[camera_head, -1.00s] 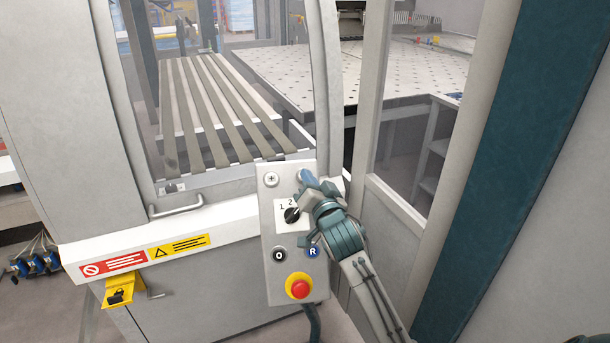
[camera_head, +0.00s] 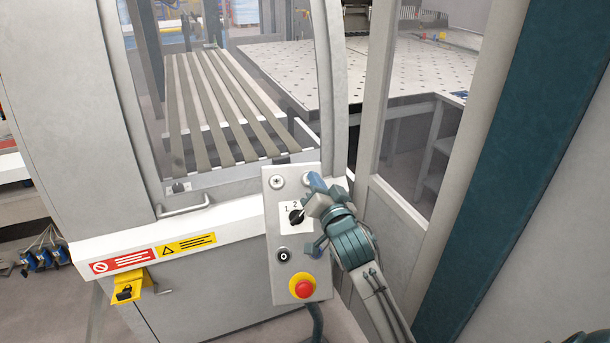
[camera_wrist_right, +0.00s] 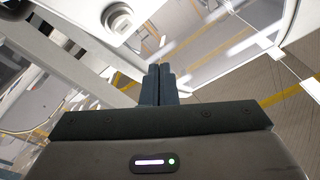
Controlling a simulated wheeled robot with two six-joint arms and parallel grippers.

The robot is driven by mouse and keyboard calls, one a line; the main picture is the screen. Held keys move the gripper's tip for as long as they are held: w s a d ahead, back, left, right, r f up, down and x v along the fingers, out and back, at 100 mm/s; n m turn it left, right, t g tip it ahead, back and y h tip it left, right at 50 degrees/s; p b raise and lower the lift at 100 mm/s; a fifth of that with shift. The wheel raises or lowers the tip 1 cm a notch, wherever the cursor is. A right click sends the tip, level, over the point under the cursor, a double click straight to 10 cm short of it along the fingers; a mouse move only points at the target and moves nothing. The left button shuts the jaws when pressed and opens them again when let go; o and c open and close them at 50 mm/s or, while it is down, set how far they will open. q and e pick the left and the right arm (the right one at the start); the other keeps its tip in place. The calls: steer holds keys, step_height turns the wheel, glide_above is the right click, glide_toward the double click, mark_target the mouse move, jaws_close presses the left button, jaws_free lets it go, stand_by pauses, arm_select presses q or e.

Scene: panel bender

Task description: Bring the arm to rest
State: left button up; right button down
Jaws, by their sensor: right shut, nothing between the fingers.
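My right gripper (camera_head: 314,180) is at the upper right of the grey control panel (camera_head: 268,235). Its fingers are shut and empty; in the right wrist view the two dark fingers (camera_wrist_right: 158,85) lie side by side. The gripper body and teal wrist cover the panel's right edge. I cannot tell whether the fingertips touch the panel. My left gripper is not in view.
The panel carries a white button (camera_head: 278,182), a black selector switch (camera_head: 296,217), a black O button (camera_head: 283,255) and a red emergency stop (camera_head: 303,288). A machine door with a handle (camera_head: 184,207) stands left; a grey frame post (camera_head: 372,90) stands right.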

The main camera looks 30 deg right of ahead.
steer(key=s+f+n+g, duration=0.4)
steer(key=s+f+g, duration=0.3)
steer(key=s+f, duration=0.7)
steer(key=s+a+f+n+g+y, duration=0.1)
steer(key=s+a+f+n+g, duration=0.2)
steer(key=s+f, duration=0.55)
steer(key=s+f+n+g+y, duration=0.15)
steer(key=s+f+g, duration=0.4)
steer(key=s, duration=0.65)
step_height(320, 180, down, 33)
steer(key=d+g+h+b, duration=0.1)
steer(key=d+b, duration=0.1)
steer(key=b, duration=0.3)
steer(key=s+d+f+b, duration=0.1)
steer(key=s+f+b, duration=0.1)
steer(key=s+f, duration=0.7)
steer(key=s+f+g+b, duration=0.1)
steer(key=s+f, duration=0.9)
steer(key=f, duration=0.4)
steer(key=shift+d+f+b, duration=0.3)
steer(key=shift+d+b, duration=0.05)
